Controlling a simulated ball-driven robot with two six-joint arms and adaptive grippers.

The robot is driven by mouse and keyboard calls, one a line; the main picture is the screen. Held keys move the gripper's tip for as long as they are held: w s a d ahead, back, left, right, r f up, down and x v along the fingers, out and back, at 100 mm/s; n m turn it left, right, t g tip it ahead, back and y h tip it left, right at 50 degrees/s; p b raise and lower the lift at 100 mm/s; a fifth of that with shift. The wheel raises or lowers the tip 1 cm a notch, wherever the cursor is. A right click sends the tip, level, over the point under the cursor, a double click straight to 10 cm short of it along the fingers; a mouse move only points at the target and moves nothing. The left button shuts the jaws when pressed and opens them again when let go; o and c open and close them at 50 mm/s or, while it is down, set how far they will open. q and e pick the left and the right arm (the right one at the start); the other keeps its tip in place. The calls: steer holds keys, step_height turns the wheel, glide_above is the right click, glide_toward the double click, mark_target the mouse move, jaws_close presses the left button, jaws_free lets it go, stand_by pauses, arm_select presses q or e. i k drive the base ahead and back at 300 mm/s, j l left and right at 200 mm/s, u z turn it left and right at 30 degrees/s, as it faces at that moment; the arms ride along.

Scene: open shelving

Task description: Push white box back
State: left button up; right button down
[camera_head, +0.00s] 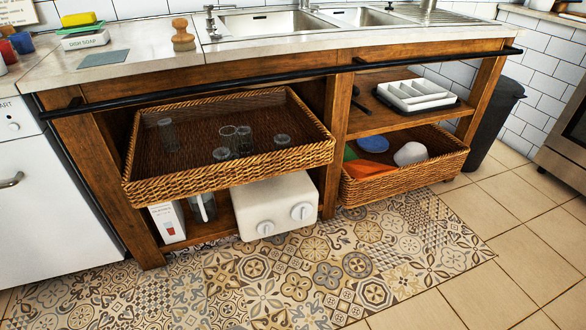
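A white box (274,206) with two round knobs on its front stands at the bottom of the wooden shelving, right of the middle of the left bay. Its front sticks out past the shelf edge over the patterned rug. Its upper back part is hidden under the large wicker basket (229,176). A smaller white carton (167,223) with a red mark stands to its left on the lower shelf (207,229). Neither of my grippers is in view.
The large basket juts out above the box and holds several glasses. A clear container (203,206) stands left of the box. A wooden post (333,140) is on its right, beside a second basket (405,184). The rug (340,268) in front is clear.

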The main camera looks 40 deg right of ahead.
mark_target(272, 199)
steer(key=z, duration=1)
steer(key=i+j+z, duration=0.15)
steer(key=i+j, duration=0.55)
steer(key=i+l, duration=0.05)
steer(key=i, duration=0.05)
